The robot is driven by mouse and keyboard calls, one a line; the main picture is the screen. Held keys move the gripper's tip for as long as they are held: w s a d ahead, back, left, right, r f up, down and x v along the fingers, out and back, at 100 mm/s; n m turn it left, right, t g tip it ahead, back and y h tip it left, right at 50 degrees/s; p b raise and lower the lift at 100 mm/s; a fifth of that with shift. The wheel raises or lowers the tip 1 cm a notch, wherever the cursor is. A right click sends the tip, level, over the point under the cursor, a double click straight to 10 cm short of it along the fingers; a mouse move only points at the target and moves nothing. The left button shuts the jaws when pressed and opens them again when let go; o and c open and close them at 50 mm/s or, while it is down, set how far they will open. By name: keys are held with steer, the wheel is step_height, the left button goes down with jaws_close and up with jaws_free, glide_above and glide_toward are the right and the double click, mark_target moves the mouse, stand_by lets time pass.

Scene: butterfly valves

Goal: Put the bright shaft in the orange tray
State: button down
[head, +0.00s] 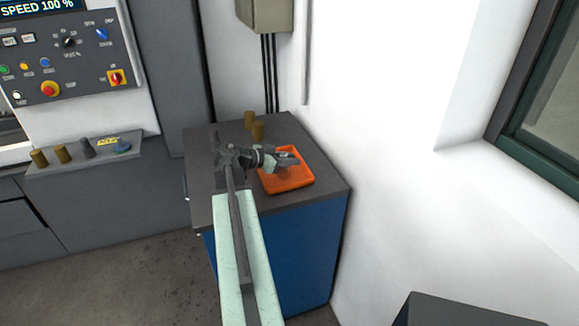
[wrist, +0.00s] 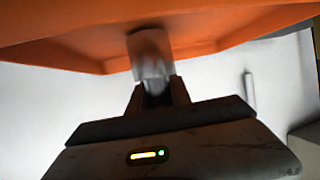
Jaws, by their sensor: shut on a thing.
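The orange tray (head: 290,184) lies on the dark top of a blue cabinet, and it fills the top of the wrist view (wrist: 60,52). My gripper (head: 288,158) is over the tray in the head view. In the wrist view my gripper (wrist: 155,92) is shut on the bright shaft (wrist: 148,52), a smooth silvery cylinder, by one end. The shaft's other end points toward the tray and overlaps it in the picture. I cannot tell whether it touches the tray. In the head view the shaft is mostly hidden by my gripper.
A ledge (head: 90,157) at left, under a control panel (head: 68,55), holds several small parts. A white wall (head: 400,150) rises close on the right.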

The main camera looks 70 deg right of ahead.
steer(key=shift+f, duration=0.1)
steer(key=shift+f, duration=0.15)
steer(key=c, duration=1.2)
jaws_free()
steer(key=shift+r+p, duration=0.3)
steer(key=shift+p, duration=0.05)
steer(key=shift+p+v, duration=2.15)
steer(key=shift+v, duration=3.8)
steer(key=shift+f, duration=0.1)
